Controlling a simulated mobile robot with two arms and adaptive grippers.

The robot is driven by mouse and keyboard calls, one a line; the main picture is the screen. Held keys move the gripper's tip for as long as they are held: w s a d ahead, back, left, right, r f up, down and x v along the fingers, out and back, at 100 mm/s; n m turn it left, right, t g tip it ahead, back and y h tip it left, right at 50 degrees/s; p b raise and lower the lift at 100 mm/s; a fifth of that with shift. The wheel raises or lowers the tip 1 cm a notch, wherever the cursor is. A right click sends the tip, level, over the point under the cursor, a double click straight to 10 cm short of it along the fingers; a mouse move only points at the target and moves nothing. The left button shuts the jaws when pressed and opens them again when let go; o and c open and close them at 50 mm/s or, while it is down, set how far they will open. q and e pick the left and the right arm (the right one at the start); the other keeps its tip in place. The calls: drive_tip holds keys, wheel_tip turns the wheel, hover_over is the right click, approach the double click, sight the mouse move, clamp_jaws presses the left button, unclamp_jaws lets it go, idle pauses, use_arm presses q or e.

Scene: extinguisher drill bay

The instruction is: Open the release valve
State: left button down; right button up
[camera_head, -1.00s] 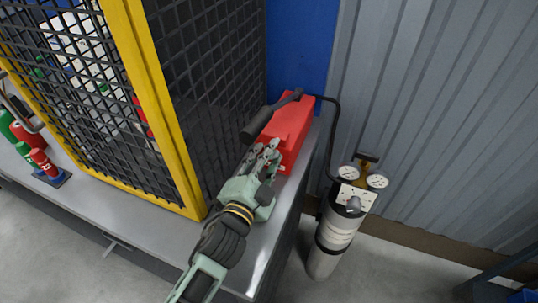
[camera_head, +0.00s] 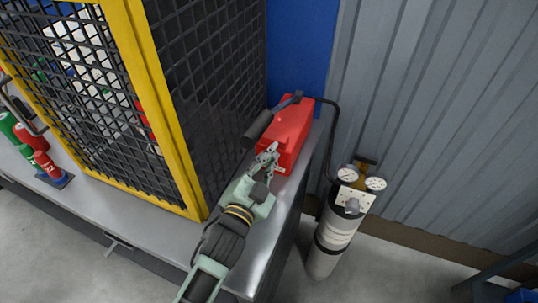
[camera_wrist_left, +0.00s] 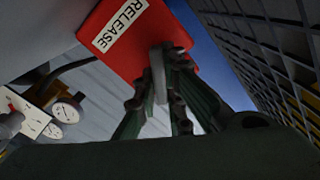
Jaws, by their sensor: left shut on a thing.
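The red box (camera_head: 285,134) sits on the end of the metal bench. In the left wrist view, the red box (camera_wrist_left: 122,42) shows a white RELEASE label (camera_wrist_left: 123,24). A thin grey valve lever (camera_wrist_left: 158,76) stands out from the box's face. My left gripper (camera_head: 268,154) is at the near face of the box. In the left wrist view, my left gripper (camera_wrist_left: 163,90) is shut on this lever, with fingers on both sides. The fingers partly hide the lever's lower part. My right gripper is not in view.
A black-gripped handle (camera_head: 259,127) lies over the box. A yellow-framed mesh cage (camera_head: 160,110) stands close on the left. A grey cylinder (camera_head: 327,240) with gauges (camera_head: 347,174) stands right of the bench (camera_head: 258,255), joined by a black hose (camera_head: 335,130). Open floor lies in front.

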use_arm(q)
drive_tip(key=shift+f+n, duration=0.1)
drive_tip(key=shift+n, duration=0.3)
drive_tip(key=c, duration=1.8)
unclamp_jaws()
drive_tip(key=shift+c, duration=0.2)
drive_tip(key=shift+v, duration=6.05)
